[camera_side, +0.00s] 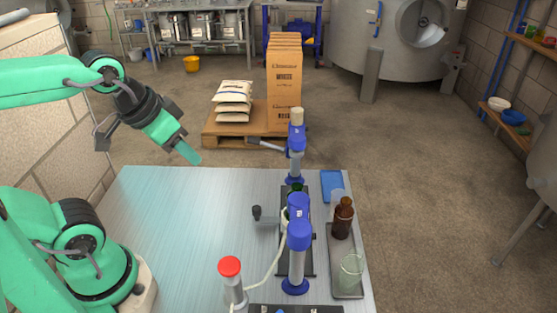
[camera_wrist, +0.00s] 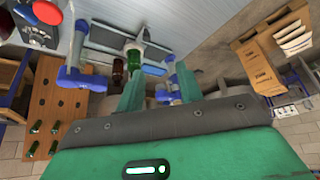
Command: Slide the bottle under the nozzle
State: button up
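My gripper (camera_side: 189,154) is raised above the back left of the steel table (camera_side: 190,235), well apart from the bottle. In the wrist view its two green fingers stand apart with nothing held between them (camera_wrist: 157,75). A green bottle (camera_wrist: 134,59) shows in the wrist view beyond the left finger, at the dark rail. In the side view only a little green glass (camera_side: 297,187) shows between two blue-headed posts; the front post (camera_side: 298,238) hides most of it. The rear post (camera_side: 295,150) stands behind. I cannot clearly make out the nozzle tip.
A grey tray (camera_side: 333,287) at the table's right edge holds a brown bottle (camera_side: 343,219) and a clear glass jar (camera_side: 351,270). A blue pad (camera_side: 330,182) lies behind. A red-topped button post (camera_side: 229,267) stands at the front. The table's left half is clear.

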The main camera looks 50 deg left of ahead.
jog(key=shift+o, duration=0.7)
jog(key=m+g, duration=0.6)
jog(key=m, duration=1.2)
send_over(256, 208)
jog(key=shift+f, duration=6.4)
jog(key=shift+f, duration=0.15)
jog(key=shift+f, duration=3.75)
